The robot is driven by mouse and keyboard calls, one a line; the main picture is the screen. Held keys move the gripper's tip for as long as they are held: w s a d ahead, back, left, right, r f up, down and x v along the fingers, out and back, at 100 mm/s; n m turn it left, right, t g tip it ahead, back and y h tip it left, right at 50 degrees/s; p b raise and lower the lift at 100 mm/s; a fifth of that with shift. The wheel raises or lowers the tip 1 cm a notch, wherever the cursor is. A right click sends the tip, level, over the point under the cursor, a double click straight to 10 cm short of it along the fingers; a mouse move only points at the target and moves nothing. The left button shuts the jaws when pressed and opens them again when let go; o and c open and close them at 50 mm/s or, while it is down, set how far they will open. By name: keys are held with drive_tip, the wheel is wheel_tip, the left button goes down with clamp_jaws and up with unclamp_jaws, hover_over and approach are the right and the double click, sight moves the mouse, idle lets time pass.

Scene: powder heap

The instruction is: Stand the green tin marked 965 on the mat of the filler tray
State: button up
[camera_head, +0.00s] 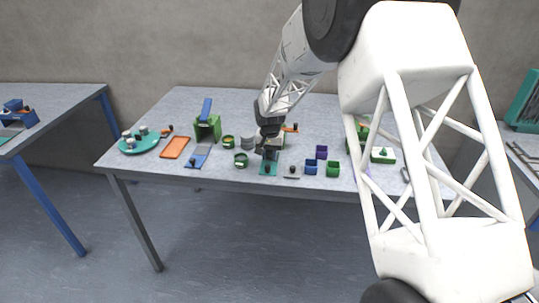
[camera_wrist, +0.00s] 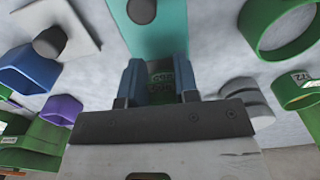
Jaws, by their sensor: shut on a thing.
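My gripper (camera_wrist: 160,84) is shut on a green tin (camera_wrist: 162,75) in the wrist view. The tin sits between the two blue fingers, and the marking on it is too dark to read. In the head view my gripper (camera_head: 268,148) is over the table's middle, and the tin is hidden there. A teal plate (camera_wrist: 170,42) with a dark knob lies just beyond the fingers; it also shows in the head view (camera_head: 269,170). A blue tray (camera_head: 197,158) lies before a green stand (camera_head: 207,127). I cannot tell which is the filler tray's mat.
Open green tins (camera_head: 241,160) (camera_head: 228,142) and a pale round pot (camera_head: 247,141) stand left of my gripper. Blue (camera_head: 311,167), purple (camera_head: 321,152) and green (camera_head: 333,169) cups stand right. An orange tray (camera_head: 175,148) and round teal tray (camera_head: 139,145) lie left.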

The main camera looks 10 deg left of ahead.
drive_tip(key=shift+f, duration=0.45)
drive_tip(key=o, duration=1.1)
drive_tip(key=shift+c, duration=0.2)
drive_tip(key=shift+o, duration=0.4)
drive_tip(key=o, duration=0.3)
drive_tip(key=shift+r, duration=0.1)
drive_tip(key=shift+r, duration=3.4)
drive_tip(key=shift+d, duration=0.1)
